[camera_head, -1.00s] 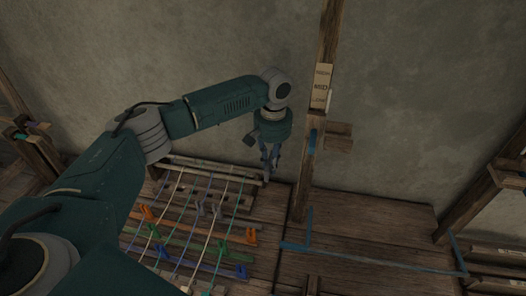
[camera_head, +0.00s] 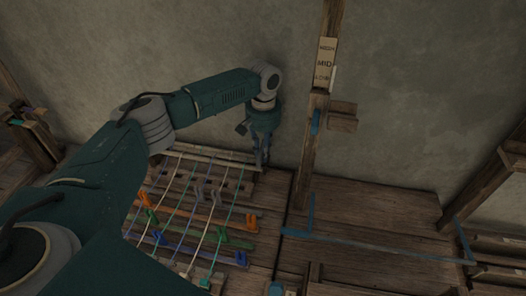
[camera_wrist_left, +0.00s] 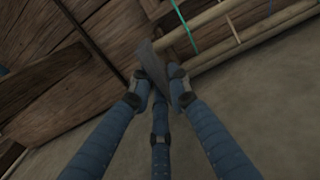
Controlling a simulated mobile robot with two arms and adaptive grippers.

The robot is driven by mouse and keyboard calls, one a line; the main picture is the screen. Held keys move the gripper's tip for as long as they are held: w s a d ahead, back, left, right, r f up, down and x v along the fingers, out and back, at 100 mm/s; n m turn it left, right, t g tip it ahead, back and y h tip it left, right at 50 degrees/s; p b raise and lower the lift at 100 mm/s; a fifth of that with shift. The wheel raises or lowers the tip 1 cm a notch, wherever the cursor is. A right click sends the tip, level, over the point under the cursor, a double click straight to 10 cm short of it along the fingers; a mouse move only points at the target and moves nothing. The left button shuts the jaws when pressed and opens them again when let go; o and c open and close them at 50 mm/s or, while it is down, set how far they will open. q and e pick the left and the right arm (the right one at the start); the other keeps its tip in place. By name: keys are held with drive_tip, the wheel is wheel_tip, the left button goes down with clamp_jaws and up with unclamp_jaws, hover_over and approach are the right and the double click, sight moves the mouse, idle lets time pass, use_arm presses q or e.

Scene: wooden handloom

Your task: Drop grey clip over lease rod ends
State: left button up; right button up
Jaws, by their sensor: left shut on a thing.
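My left gripper (camera_head: 262,158) is at the far right corner of the loom's warp, close to the right ends of the pale lease rods (camera_head: 212,160). In the left wrist view, its blue fingers (camera_wrist_left: 160,92) are closed around a flat dark grey clip (camera_wrist_left: 152,62). The clip's far end is close to the ends of the pale rods (camera_wrist_left: 235,46); I cannot tell whether it touches them. In the head view the held clip is hidden or too small to make out. My right gripper is not in view.
A wooden post (camera_head: 306,150) with a MID label (camera_head: 325,63) stands just right of my left gripper.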

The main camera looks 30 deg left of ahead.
use_arm(q)
drive_tip(key=shift+f, duration=0.1)
drive_tip(key=shift+f, duration=0.95)
drive_tip(key=o, duration=1)
wheel_tip(320, 180, up, 12)
drive_tip(key=shift+r, duration=0.1)
